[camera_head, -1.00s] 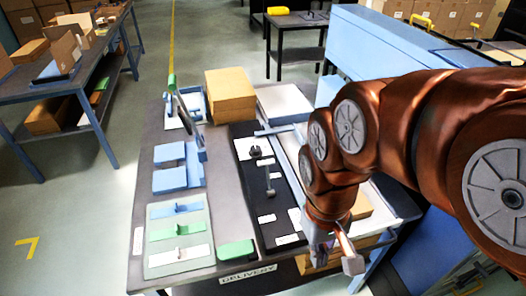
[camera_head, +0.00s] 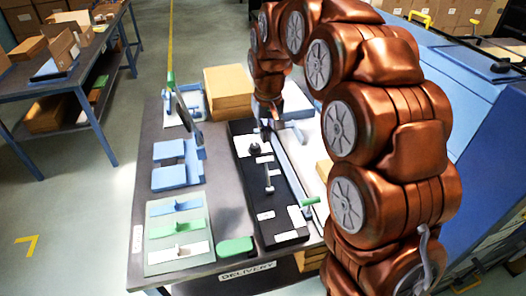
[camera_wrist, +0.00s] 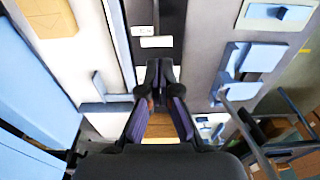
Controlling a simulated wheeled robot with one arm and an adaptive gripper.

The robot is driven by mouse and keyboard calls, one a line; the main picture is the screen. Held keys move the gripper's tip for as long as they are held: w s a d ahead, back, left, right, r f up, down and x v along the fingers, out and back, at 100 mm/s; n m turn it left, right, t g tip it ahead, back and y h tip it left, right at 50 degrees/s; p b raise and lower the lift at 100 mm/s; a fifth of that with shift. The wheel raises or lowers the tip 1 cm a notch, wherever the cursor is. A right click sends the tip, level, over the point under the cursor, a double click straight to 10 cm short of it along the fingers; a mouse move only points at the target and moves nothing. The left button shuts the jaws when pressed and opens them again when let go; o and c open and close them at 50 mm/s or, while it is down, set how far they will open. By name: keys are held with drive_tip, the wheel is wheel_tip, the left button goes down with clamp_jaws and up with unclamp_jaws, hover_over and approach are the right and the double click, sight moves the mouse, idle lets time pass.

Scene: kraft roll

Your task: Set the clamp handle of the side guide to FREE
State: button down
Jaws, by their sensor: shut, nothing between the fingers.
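The black plate (camera_head: 243,184) lies along the right part of the table and carries white labels too small to read. A dark round knob (camera_head: 255,149) and a lever with a pale end (camera_head: 269,186) stand on it; I cannot tell for sure which is the clamp handle. A long grey rail (camera_head: 290,168) runs beside the plate. A green-topped handle (camera_head: 310,201) sits at the near right. My gripper (camera_head: 265,133) is over the plate's far end, partly hidden by my arm. In the wrist view, its dark fingers (camera_wrist: 159,73) are shut and empty, pointing toward the plate (camera_wrist: 157,12).
Light blue blocks (camera_head: 175,176) and a pale board with coloured strips (camera_head: 152,240) lie on the left of the table. A cardboard stack (camera_head: 228,91) stands at the back. The blue machine (camera_head: 470,110) bounds the right.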

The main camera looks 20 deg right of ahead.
sight(268, 176)
drive_tip(key=w+f, duration=0.1)
drive_tip(key=w, duration=0.6)
drive_tip(key=shift+d+f+t, duration=0.2)
drive_tip(key=shift+f+t, duration=0.1)
drive_tip(key=shift+f, duration=0.05)
drive_tip(key=shift+f, duration=0.1)
wheel_tip(268, 176, down, 9)
drive_tip(key=s+p, duration=0.2)
drive_tip(key=p, duration=0.3)
drive_tip(key=shift+s, duration=0.25)
idle(0.4)
